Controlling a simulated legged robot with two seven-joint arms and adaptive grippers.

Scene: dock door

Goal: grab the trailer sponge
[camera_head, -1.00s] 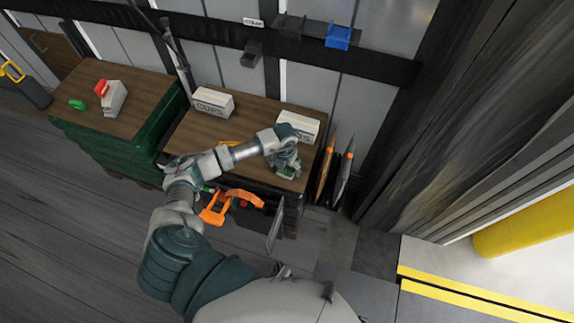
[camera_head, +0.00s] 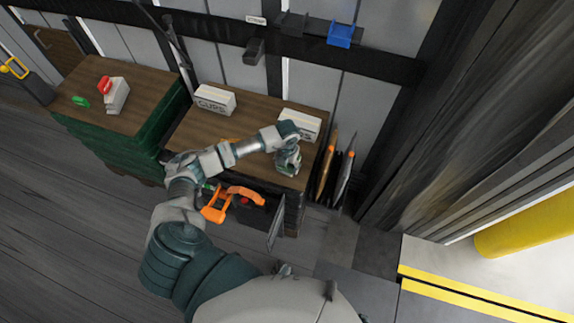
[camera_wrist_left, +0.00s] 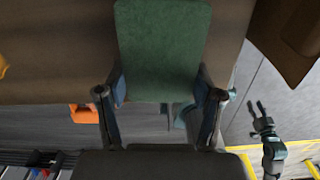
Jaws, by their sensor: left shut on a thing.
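A green block, which looks like the trailer sponge (camera_wrist_left: 162,45), fills the upper middle of the left wrist view. My left gripper (camera_wrist_left: 160,92) is shut on it, with one finger on each side. In the head view my left gripper (camera_head: 287,162) is over the right part of the wooden bench top, and the sponge is mostly hidden by it. I cannot tell whether the sponge touches the bench. My right gripper (camera_wrist_left: 258,110) shows at the right of the left wrist view, its fingers apart and empty, away from the bench.
Two white boxes (camera_head: 214,100) (camera_head: 300,123) stand on the bench (camera_head: 245,110). An open drawer below holds an orange tool (camera_head: 232,200). Floor in front is clear.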

